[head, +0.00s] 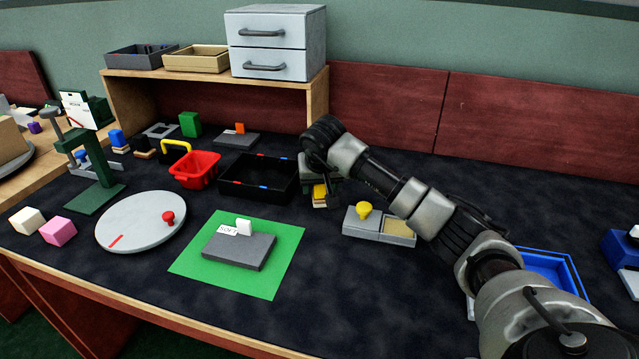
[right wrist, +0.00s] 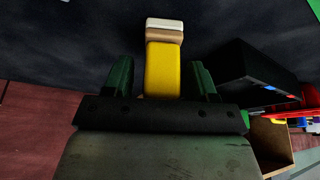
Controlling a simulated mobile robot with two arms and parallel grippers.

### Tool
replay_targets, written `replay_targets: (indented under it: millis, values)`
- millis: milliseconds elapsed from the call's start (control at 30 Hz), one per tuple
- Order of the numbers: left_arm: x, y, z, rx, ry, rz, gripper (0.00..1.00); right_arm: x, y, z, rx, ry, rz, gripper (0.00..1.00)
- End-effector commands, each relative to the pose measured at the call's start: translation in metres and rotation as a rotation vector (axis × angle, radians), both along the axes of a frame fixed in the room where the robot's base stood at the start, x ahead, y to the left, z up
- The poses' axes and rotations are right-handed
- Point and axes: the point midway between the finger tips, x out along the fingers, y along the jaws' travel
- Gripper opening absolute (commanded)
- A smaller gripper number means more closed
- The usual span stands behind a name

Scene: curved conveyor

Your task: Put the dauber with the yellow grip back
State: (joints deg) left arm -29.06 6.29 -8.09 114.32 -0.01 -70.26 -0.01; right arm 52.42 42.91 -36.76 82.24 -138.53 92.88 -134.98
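The dauber with the yellow grip (head: 320,193) stands on the dark table right of the black tray, partly hidden by my right gripper (head: 317,178). In the right wrist view its yellow grip (right wrist: 163,70) lies between the two dark green fingers of my right gripper (right wrist: 161,64). A gap shows on each side of the grip, so the gripper is open around it. The dauber's tan and white end points away from the gripper. A blue-topped dauber (head: 118,139) stands at the back left, near a grey frame (head: 160,131). My left gripper is not in view.
The black tray (head: 258,180) is close left of the gripper. A grey box with a yellow knob (head: 363,210) and tan pad (head: 398,227) stands in front. A red basket (head: 195,170), turntable (head: 140,225) and green mat (head: 190,265) lie left. A wooden shelf (head: 230,80) stands behind.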

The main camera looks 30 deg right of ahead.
Motion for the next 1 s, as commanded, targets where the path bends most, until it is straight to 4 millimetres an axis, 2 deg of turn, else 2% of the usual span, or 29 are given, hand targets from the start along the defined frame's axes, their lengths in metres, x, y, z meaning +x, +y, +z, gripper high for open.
replay_targets:
  millis: [200,333,700,800,1000]
  values:
    - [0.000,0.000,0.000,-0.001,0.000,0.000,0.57,0.000,0.000,0.001,0.001,0.000,0.000,0.57]
    - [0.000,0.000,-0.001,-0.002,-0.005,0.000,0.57,-0.002,0.001,0.011,0.000,-0.002,0.000,0.57]
    - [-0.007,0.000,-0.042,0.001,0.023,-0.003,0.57,-0.028,0.015,0.082,-0.001,-0.004,0.002,0.57]
    - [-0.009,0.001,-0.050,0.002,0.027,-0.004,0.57,-0.034,0.018,0.097,0.000,-0.003,0.002,0.57]
    - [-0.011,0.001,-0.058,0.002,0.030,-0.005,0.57,-0.041,0.021,0.112,0.000,0.000,0.001,0.57]
